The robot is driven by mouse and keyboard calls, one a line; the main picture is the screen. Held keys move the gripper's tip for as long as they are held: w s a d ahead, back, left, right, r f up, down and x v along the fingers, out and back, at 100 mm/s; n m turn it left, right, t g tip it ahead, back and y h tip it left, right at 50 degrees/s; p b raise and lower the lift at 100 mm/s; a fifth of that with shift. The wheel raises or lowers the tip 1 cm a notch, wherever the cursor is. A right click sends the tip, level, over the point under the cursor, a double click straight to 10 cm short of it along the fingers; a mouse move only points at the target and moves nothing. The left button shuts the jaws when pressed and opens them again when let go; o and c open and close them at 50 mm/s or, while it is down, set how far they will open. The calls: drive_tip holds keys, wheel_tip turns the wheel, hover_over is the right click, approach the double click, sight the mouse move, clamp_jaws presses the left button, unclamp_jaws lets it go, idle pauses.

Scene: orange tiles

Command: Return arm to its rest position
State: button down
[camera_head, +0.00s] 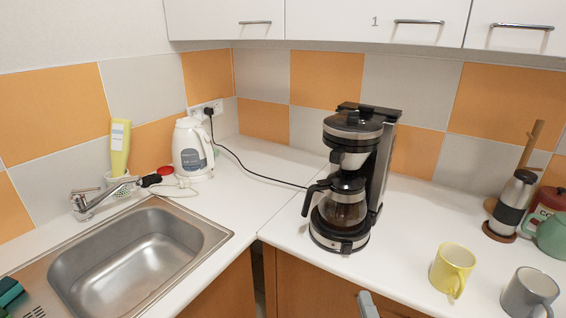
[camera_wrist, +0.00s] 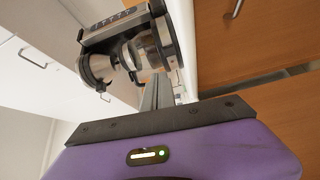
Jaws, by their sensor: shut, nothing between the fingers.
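My gripper (camera_wrist: 157,82) shows in the wrist view, with its purple body (camera_wrist: 185,150) and dark cross bar at the bottom. Its grey fingers are together and nothing is between them. They point toward the coffee maker (camera_wrist: 135,50), which looks sideways there, and appear apart from it. In the head view the black and silver coffee maker (camera_head: 350,175) stands on the white counter with its glass carafe (camera_head: 343,205) in place. A grey piece (camera_head: 367,303) shows at the bottom edge of the head view; I cannot tell whether it is part of my arm or a handle.
A yellow mug (camera_head: 452,269) and a grey mug (camera_head: 529,293) stand on the counter (camera_head: 285,232) at right. A steel sink (camera_head: 140,262) and a white kettle (camera_head: 192,150) are at left. White wall cabinets (camera_head: 340,20) hang above. Brown cupboard fronts (camera_wrist: 265,95) lie below the counter.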

drive_tip(key=s+m+g, duration=0.3)
drive_tip(key=s+m, duration=1.3)
drive_tip(key=s, duration=1.9)
drive_tip(key=shift+d+f+g+y, duration=0.3)
drive_tip(key=shift+f, duration=0.1)
